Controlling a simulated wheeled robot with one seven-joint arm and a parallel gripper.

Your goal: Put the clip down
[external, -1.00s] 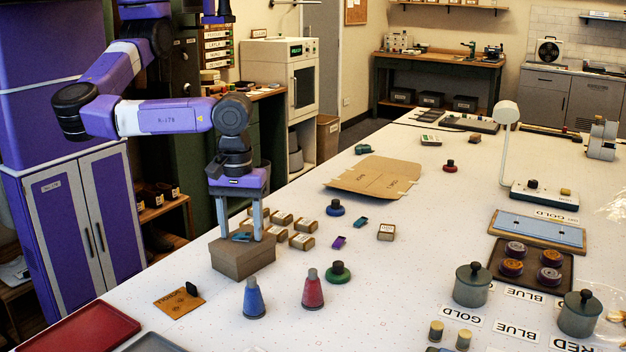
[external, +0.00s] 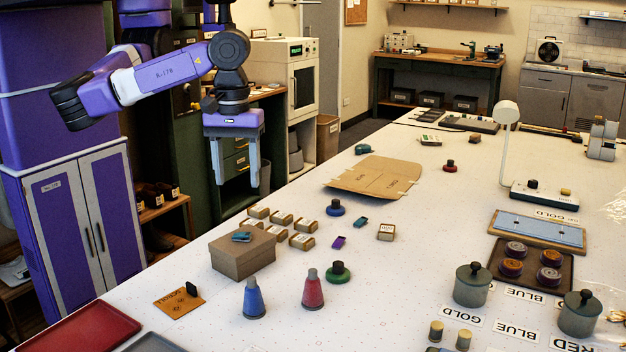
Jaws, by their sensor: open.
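A small teal clip (external: 241,237) lies on top of the brown cardboard box (external: 243,255) near the table's left edge. My gripper (external: 236,184) is open and empty. It hangs above and apart from the box and the clip, with its fingers pointing down. Two similar small clips, one teal (external: 361,223) and one purple (external: 338,242), lie on the white table to the right of the box.
Several small labelled boxes (external: 281,219) stand just behind and right of the cardboard box. A blue cone (external: 254,299) and a red cone (external: 313,289) stand in front of it. A flat cardboard sheet (external: 373,177) lies farther back. The table's middle is mostly clear.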

